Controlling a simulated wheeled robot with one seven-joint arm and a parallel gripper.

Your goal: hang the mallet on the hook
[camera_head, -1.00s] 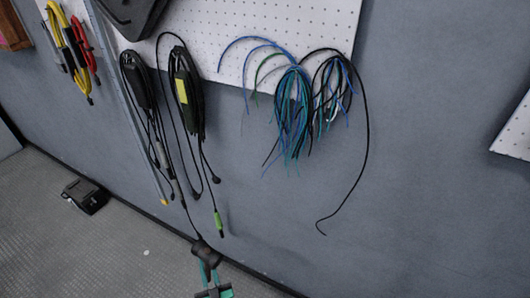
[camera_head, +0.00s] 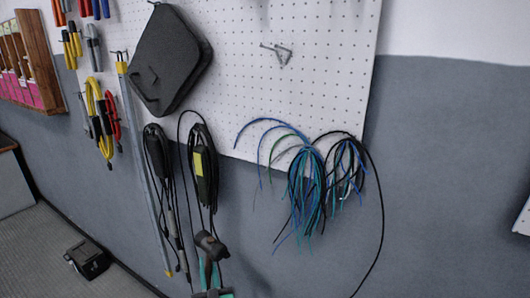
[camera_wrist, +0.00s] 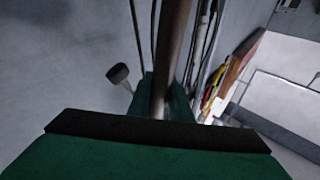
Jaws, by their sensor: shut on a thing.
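The mallet shows a dark, blocky head (camera_head: 210,244) in the head view, low in front of the wall and overlapping the hanging cables. My gripper (camera_head: 210,274), with teal fingers at the bottom edge, is shut on its handle just below the head.
Two black cable bundles (camera_head: 203,170) hang behind the mallet. Blue and black wire bundles (camera_head: 306,185) hang to the right, below the hook. A black case (camera_head: 170,60) hangs left of the hook. The pegboard (camera_head: 325,65) around the hook is clear.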

